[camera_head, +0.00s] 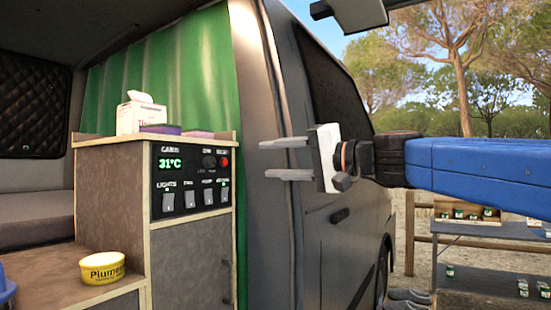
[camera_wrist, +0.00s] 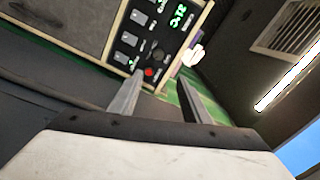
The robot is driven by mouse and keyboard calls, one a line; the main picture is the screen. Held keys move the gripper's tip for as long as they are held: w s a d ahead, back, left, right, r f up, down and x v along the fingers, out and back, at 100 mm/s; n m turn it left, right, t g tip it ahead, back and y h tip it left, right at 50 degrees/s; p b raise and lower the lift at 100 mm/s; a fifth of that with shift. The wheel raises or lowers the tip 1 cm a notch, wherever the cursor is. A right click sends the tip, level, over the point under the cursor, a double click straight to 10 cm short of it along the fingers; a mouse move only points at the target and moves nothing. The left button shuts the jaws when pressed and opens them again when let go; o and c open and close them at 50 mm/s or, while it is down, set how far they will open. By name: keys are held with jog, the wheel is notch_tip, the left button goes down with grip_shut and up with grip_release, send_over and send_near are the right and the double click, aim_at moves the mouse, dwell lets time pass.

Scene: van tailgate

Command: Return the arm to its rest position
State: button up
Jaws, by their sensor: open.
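My gripper (camera_head: 286,160) is at the end of my blue arm, which reaches in from the right in the head view. Its two grey fingers are apart, with nothing between them. They point left toward the cabinet's control panel (camera_head: 191,180) and look apart from it. In the wrist view the fingers (camera_wrist: 158,100) frame the panel's red button side, and the panel (camera_wrist: 150,40) appears tilted. The panel shows 31°C in green and a row of white switches.
A tissue box (camera_head: 137,117) stands on the cabinet top (camera_head: 225,137). A yellow tub (camera_head: 102,268) sits on the lower ledge. Outside at right stands a shelf table (camera_head: 490,232) with small cans. A ceiling vent (camera_wrist: 288,25) shows in the wrist view.

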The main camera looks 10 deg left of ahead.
dwell(0.3)
jog(key=s+d+f+h, duration=0.4)
jog(key=d+f, duration=0.5)
jog(key=f, duration=0.5)
jog(key=s+d+f+h, duration=0.4)
jog(key=d+f, duration=0.6)
jog(key=f, duration=0.3)
jog(key=s+d+f+g+h, duration=0.1)
jog(key=s+d+f+h, duration=0.3)
jog(key=s+d+f, duration=0.3)
jog(key=s+d+f+g+h, duration=0.1)
jog(key=s+d+f+h, duration=0.3)
jog(key=s+d+f, duration=0.4)
jog(key=d+f, duration=0.5)
jog(key=f, duration=0.4)
jog(key=shift+h, duration=0.3)
jog(key=shift+d, duration=0.2)
